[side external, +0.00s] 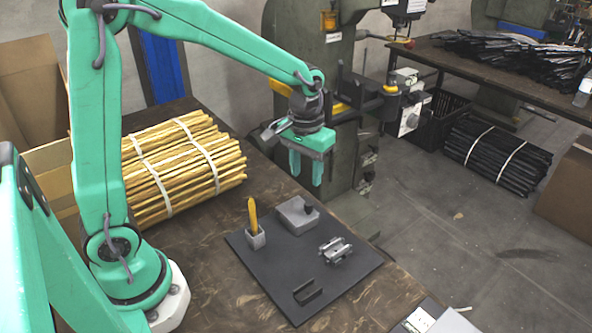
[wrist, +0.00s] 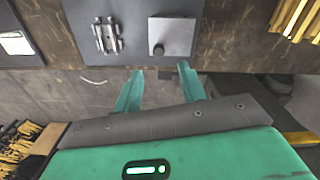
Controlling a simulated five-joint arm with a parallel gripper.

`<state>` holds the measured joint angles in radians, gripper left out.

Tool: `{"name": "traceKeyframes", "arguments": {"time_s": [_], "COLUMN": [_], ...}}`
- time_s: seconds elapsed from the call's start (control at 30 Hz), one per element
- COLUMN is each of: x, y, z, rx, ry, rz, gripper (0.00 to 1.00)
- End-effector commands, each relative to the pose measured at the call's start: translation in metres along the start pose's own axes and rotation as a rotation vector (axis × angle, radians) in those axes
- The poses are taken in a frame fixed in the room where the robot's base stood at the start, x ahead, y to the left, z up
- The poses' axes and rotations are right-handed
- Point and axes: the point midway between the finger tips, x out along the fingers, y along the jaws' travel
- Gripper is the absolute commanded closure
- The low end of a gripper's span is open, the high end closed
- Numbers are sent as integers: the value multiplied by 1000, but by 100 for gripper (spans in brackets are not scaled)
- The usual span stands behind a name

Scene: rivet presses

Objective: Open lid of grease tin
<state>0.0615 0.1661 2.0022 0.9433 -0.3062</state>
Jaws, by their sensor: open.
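The grease tin (side external: 295,217) is a low grey square box with a dark round knob (side external: 308,209) on top. It sits on the dark mat (side external: 357,266), and its lid looks closed. In the wrist view the tin (wrist: 178,34) is at top centre, with its knob (wrist: 159,50) near the edge facing my gripper. My gripper (side external: 306,179) is open and empty, pointing down above the table's edge, higher than the tin and apart from it. In the wrist view my gripper's fingertips (wrist: 161,68) lie just below the tin in the picture.
A yellow stick stands in a small grey holder (side external: 256,238) left of the tin. A metal part (side external: 335,249) and a black channel piece (side external: 308,293) also lie on the mat. A strapped yellow rod bundle (side external: 185,168) is behind left. A green press (side external: 305,60) stands behind my gripper.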

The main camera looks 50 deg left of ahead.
Motion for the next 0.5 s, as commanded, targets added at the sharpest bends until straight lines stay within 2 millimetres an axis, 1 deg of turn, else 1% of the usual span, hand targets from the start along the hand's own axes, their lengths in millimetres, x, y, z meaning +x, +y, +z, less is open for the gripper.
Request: {"name": "traceKeyframes", "arguments": {"time_s": [0.03,0.17,0.5], "x": [6,13,17], "y": [2,4,4], "z": [-3,-7,-8], "rx": [-4,-15,-17], "ry": [-12,-27,-29], "rz": [-4,-9,-10], "gripper": [59,59,59]}}
